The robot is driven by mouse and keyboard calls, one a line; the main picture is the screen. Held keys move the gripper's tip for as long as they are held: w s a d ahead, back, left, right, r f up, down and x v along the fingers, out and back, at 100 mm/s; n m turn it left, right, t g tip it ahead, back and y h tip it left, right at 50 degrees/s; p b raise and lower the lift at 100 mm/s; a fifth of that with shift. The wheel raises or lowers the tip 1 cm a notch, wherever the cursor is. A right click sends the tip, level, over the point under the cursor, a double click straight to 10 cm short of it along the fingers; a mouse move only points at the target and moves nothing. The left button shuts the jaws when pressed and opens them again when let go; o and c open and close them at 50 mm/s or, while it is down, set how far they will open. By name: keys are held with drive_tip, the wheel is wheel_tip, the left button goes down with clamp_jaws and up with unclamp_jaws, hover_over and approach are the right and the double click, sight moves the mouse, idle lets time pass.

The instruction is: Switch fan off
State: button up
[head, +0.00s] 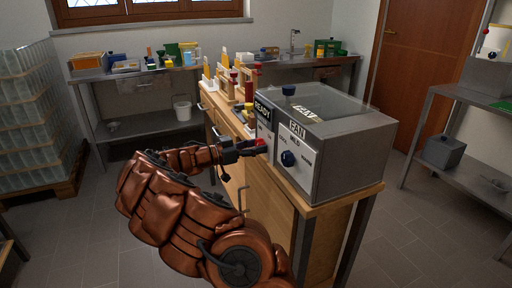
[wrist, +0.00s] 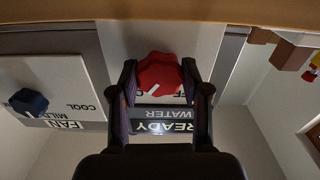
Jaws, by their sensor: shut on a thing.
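A grey box with a clear lid (head: 350,150) stands on the wooden cabinet. Its front panel has a FAN label (head: 298,130) and a dark blue knob (head: 288,159) with COOL and MILD markings around it. In the wrist view the picture is upside down, and the blue knob (wrist: 28,101) sits at left, apart from my gripper. My gripper (head: 262,146) is at the neighbouring panel, marked READY and WATER (wrist: 162,122). Its fingers are shut on a red knob (wrist: 158,72) with a white pointer line. The fingers partly hide the markings around the red knob.
The cabinet top (head: 312,208) has several coloured items in racks (head: 236,84) behind the box. A steel bench (head: 140,75) with bottles runs along the back wall. Stacked glass blocks (head: 35,120) stand at left, and a steel shelf (head: 460,160) at right. Floor is clear between.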

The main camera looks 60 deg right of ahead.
drive_tip(key=shift+n, duration=6.9)
drive_tip(key=o, duration=1.1)
drive_tip(key=shift+o, duration=0.2)
drive_tip(key=shift+a, duration=0.1)
drive_tip(key=v, duration=1.1)
drive_tip(key=shift+w+a, duration=0.2)
drive_tip(key=shift+a, duration=0.15)
